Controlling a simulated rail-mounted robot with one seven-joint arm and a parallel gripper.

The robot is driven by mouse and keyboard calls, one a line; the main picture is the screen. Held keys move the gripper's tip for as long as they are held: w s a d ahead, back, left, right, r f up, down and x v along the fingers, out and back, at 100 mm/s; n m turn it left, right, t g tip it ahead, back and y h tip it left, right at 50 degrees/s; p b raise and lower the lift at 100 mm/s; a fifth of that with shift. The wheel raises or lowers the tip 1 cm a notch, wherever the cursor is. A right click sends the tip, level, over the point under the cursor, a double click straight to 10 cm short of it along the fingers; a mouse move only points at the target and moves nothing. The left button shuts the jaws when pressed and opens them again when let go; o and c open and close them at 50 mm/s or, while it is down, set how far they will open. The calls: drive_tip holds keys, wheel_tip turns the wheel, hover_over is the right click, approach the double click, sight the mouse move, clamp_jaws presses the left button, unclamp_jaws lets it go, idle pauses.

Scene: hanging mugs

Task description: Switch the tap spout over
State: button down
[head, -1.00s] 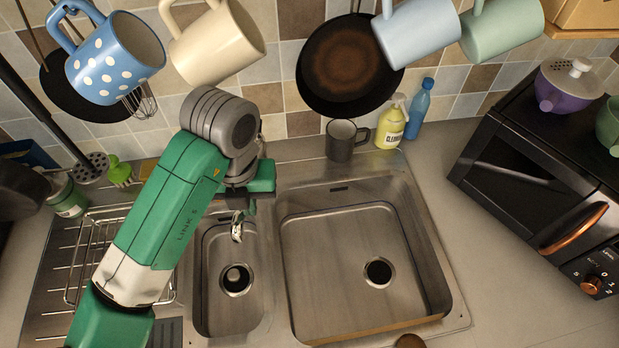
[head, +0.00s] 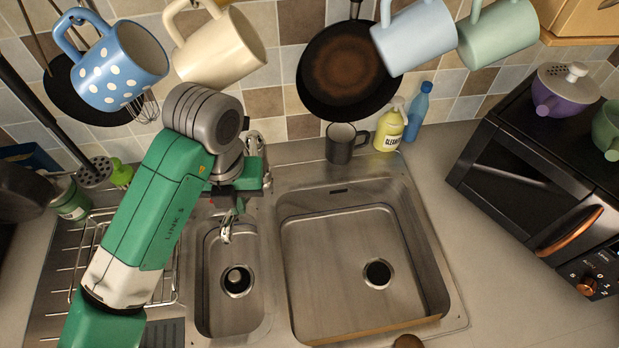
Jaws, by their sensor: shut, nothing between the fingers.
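The chrome tap (head: 253,146) stands at the back of the sink, partly hidden behind my arm and gripper. A pale metal piece that looks like the spout's end (head: 226,233) shows over the small left basin (head: 213,318). The middle of the spout is hidden by my gripper. My gripper (head: 238,207) is shut and empty, right at the spout above the small basin's back edge. I cannot tell whether it touches the spout.
The large right basin (head: 325,260) is empty. A dark mug (head: 339,146), a cleaner bottle (head: 388,130) and a blue bottle (head: 418,112) stand behind it. Mugs, including a polka-dot one (head: 105,75), hang above. A drying rack (head: 78,258) lies left; a microwave (head: 530,185) stands right.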

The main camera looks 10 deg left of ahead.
wheel_tip(320, 180, up, 4)
drive_tip(key=p, duration=0.2)
drive_tip(key=shift+p, duration=0.3)
drive_tip(key=shift+r, duration=0.1)
